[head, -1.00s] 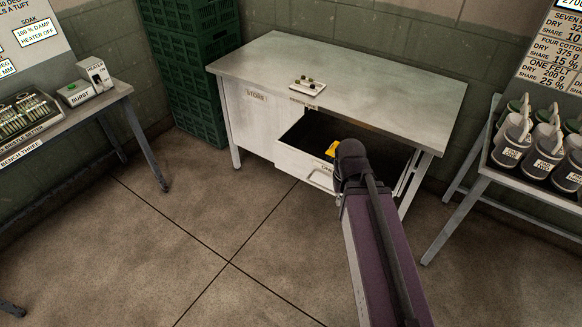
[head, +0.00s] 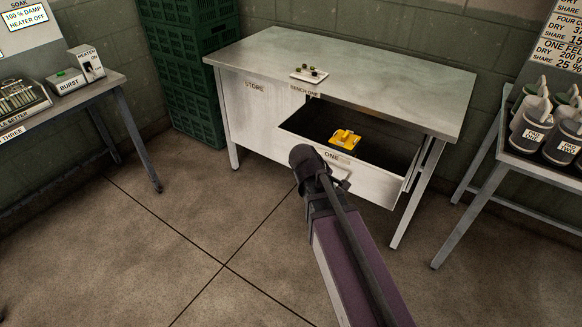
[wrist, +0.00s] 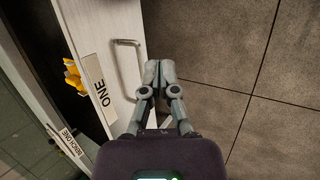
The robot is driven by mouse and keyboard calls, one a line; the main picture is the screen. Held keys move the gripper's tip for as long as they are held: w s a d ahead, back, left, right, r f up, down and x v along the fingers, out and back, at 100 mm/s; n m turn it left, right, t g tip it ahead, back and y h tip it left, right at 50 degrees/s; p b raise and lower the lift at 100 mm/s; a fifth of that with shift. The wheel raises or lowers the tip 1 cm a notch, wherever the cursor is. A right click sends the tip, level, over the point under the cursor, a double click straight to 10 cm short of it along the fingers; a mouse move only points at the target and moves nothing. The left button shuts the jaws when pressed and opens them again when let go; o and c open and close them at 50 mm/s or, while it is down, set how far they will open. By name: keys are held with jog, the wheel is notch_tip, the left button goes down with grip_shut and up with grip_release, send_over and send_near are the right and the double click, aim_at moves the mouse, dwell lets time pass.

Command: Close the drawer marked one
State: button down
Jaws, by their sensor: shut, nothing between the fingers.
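The drawer marked ONE (head: 370,181) stands pulled out of the grey bench (head: 440,85) in the head view. A yellow object (head: 345,139) lies inside it. In the wrist view the drawer front (wrist: 108,45) carries the ONE label and a bar handle (wrist: 127,60). My gripper (wrist: 158,64) is shut and empty, pointing along the drawer front beside the handle, on its outer side. Whether the fingers touch the handle or front I cannot tell. In the head view my arm hides the gripper's fingers and part of the handle.
A closed STORE panel (head: 256,115) is left of the drawer. Green crates (head: 190,75) stand behind at left. A side bench with a BURST box (head: 68,82) is at left, and a rack of dark jugs (head: 530,130) at right. The floor in front is clear.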

jog(key=w+a+f+n+t+h+b, duration=0.1)
jog(key=w+a+f+n+t+b, duration=0.1)
jog(key=a+n+b, duration=0.4)
jog(key=w+a+f+n+t+h+b, duration=0.2)
jog(key=w+a+f+n+t+b, duration=0.1)
jog(key=w+a+n+t+b, duration=0.2)
jog(key=w+a+f+n+t+h+b, duration=0.1)
jog(key=w+a+f+n+t+b, duration=0.2)
jog(key=a+n+b, duration=0.5)
jog(key=w+a+t+b, duration=0.1)
jog(key=b, duration=0.2)
jog(key=shift+w+f, duration=0.15)
jog(key=shift+w, duration=0.2)
jog(key=shift+w, duration=0.15)
jog(key=x, duration=1.3)
jog(key=shift+w+d+r, duration=0.3)
